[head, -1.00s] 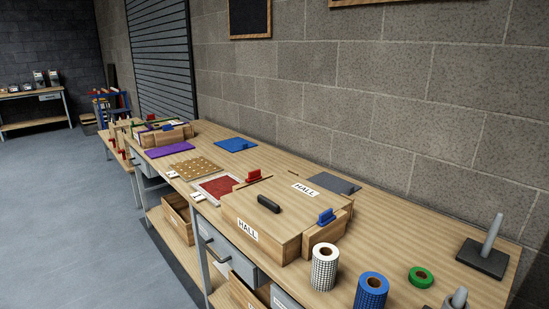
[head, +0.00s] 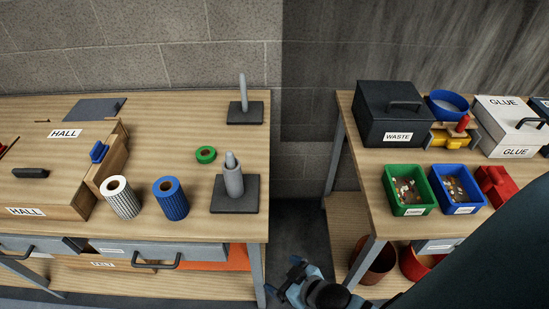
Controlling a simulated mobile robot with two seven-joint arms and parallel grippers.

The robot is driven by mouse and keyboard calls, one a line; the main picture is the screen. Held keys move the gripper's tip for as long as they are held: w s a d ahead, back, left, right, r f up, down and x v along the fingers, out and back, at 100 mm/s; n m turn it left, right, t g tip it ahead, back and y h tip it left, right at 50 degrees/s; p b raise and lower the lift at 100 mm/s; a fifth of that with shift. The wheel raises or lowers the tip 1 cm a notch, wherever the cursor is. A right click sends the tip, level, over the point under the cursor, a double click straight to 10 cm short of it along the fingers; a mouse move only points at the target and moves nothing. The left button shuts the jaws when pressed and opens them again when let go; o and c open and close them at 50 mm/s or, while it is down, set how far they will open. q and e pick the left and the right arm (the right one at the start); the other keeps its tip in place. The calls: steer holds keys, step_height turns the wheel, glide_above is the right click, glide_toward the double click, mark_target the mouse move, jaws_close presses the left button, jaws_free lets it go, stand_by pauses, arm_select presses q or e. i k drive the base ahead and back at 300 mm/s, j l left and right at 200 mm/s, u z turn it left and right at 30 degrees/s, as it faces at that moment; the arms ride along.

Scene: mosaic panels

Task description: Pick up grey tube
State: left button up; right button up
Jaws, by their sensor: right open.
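The grey tube (head: 234,184) stands upright around a peg on a dark square base (head: 247,203), at the right front of the left table in the head view. The peg's rounded tip shows above the tube. My right gripper (head: 287,277) is low at the bottom centre, by the gap between the two tables. It is open, apart from the tube, and to its right and nearer to me. My left gripper is not in view.
A bare peg stand (head: 244,112) is behind the tube. A green tape roll (head: 206,154), a blue roll (head: 171,200) and a white roll (head: 121,198) are to its left. The right table holds a black WASTE box (head: 397,115) and a green bin (head: 408,188).

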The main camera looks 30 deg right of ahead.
mark_target(234, 183)
steer(key=l+z, duration=0.1)
steer(key=z, duration=0.5)
steer(key=j+z, duration=0.35)
steer(key=j, duration=0.25)
steer(key=j+z, duration=0.3)
steer(key=j, duration=0.3)
steer(key=k, duration=0.05)
